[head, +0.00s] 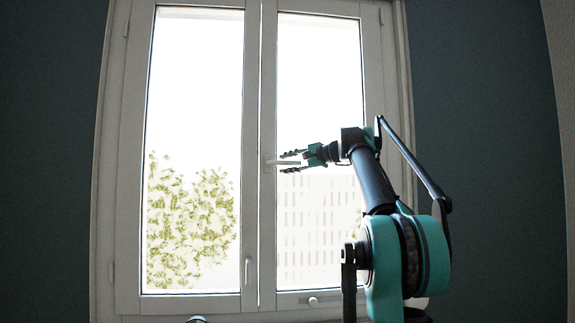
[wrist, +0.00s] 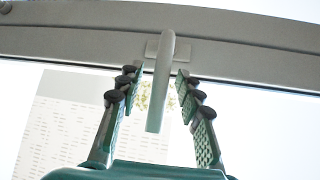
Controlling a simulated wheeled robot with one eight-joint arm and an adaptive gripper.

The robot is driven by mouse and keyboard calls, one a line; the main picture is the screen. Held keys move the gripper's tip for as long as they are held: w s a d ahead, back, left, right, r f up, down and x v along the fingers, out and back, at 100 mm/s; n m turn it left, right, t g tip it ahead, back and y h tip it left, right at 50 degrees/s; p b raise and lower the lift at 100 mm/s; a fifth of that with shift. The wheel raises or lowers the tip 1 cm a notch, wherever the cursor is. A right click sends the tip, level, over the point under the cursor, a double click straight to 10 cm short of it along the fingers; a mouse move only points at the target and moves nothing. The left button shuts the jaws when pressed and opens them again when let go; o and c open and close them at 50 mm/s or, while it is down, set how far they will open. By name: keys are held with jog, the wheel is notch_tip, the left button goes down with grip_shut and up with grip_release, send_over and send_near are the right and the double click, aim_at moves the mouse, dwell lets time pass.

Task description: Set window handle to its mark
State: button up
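The window handle (head: 284,162) is a pale grey lever on the middle upright of the window frame. It lies about level and points right in the head view. In the wrist view the handle (wrist: 161,85) runs from its base plate down between my fingers. My gripper (head: 289,162) reaches in from the right, with one finger above the lever and one below. In the wrist view my gripper (wrist: 158,74) is open, with a gap on each side of the lever. I cannot make out a mark.
The double window frame (head: 252,120) stands between dark walls (head: 480,130). Smaller fittings sit low: a slim upright one (head: 247,270) on the left sash and a small one (head: 312,300) on the bottom right rail. Space around the handle is clear.

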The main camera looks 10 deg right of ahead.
grip_shut()
dwell(0.3)
